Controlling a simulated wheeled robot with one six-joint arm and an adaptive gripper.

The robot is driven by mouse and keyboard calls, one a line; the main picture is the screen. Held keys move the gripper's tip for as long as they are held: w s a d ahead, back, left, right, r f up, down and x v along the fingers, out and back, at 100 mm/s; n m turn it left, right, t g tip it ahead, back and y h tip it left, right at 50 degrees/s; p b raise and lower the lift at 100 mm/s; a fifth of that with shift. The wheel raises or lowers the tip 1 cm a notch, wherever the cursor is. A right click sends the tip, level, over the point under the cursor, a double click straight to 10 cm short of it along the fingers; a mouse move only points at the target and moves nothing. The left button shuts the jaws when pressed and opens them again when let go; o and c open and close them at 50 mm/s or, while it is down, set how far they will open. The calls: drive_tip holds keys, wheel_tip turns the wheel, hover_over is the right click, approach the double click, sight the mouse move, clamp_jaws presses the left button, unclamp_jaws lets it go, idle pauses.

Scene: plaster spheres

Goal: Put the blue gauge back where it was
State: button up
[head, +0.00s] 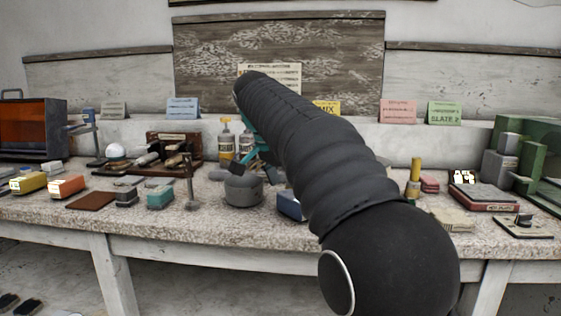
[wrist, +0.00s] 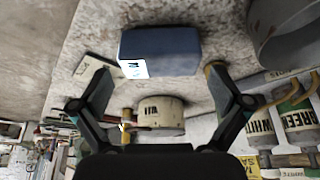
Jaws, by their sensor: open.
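A dark blue block with a white label (wrist: 160,52), which I take to be the blue gauge, lies on the speckled bench top in the wrist view. In the head view part of the blue block (head: 290,207) shows at the bench's front, partly hidden by my arm. My gripper (wrist: 158,71) is open, with nothing held. Its fingertips point toward the block, one on each side of its near edge, and I see no contact.
A grey round pot (head: 243,189) stands left of the block. A cream cylinder (wrist: 161,112) and paint bottles (wrist: 298,122) show in the wrist view. A yellow cylinder (head: 415,172) and a red-edged box (head: 485,196) are to the right. A brown mat (head: 92,200) lies left.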

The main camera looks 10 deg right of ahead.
drive_tip(key=v, duration=0.8)
drive_tip(key=s+d+f+n+t+y, duration=0.1)
drive_tip(key=s+d+f+n, duration=0.1)
drive_tip(key=s+f+n, duration=0.3)
drive_tip(key=s+d+f+n+t+y, duration=0.1)
drive_tip(key=s+d+f+n, duration=0.1)
drive_tip(key=s, duration=0.5)
drive_tip(key=s+f+n+t+y, duration=0.1)
drive_tip(key=s+f+n, duration=0.4)
drive_tip(key=s+f, duration=1.1)
wheel_tip(320, 180, down, 4)
drive_tip(key=shift+s+n+t+y, duration=0.2)
drive_tip(key=shift+n+t+y, duration=0.1)
drive_tip(key=shift+y, duration=0.2)
